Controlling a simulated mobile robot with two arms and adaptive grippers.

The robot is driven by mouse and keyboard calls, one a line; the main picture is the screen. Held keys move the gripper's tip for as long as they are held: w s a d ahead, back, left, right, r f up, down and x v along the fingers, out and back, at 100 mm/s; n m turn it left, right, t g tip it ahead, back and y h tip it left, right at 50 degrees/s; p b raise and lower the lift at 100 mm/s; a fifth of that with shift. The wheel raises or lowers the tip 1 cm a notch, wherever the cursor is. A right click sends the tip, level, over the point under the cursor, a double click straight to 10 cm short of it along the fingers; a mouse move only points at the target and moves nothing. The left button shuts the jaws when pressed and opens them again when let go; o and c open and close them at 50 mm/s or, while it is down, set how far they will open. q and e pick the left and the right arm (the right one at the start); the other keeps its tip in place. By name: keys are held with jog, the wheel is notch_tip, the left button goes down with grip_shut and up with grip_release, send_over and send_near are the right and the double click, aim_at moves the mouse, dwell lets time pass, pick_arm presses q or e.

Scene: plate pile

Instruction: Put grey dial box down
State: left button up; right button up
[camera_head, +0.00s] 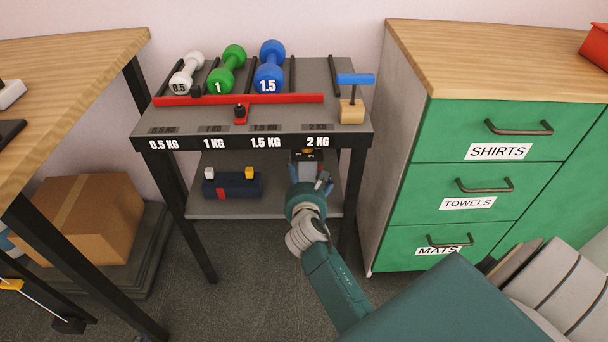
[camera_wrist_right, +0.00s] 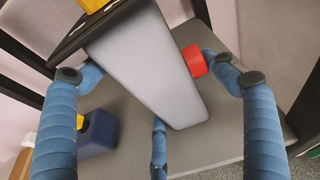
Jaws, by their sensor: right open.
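The grey dial box (camera_wrist_right: 150,65) fills the middle of the right wrist view, with a red dial on its right side and a dark top with a yellow part. My right gripper (camera_head: 316,182) is at the lower shelf (camera_head: 280,206). In the wrist view its blue fingers (camera_wrist_right: 160,78) are spread open around the box, with gaps visible at the sides. The box appears to stand on the shelf; its base contact is not fully clear. My left gripper is not in view.
A navy box (camera_head: 232,188) with white and yellow knobs lies left on the lower shelf. The rack top (camera_head: 350,135) overhangs my gripper and holds three dumbbells and a blue-handled block (camera_head: 352,110). Rack legs and a green drawer cabinet (camera_head: 440,180) bound the right side.

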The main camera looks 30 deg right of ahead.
jog(key=v, duration=1.2)
jog(key=shift+r, duration=0.15)
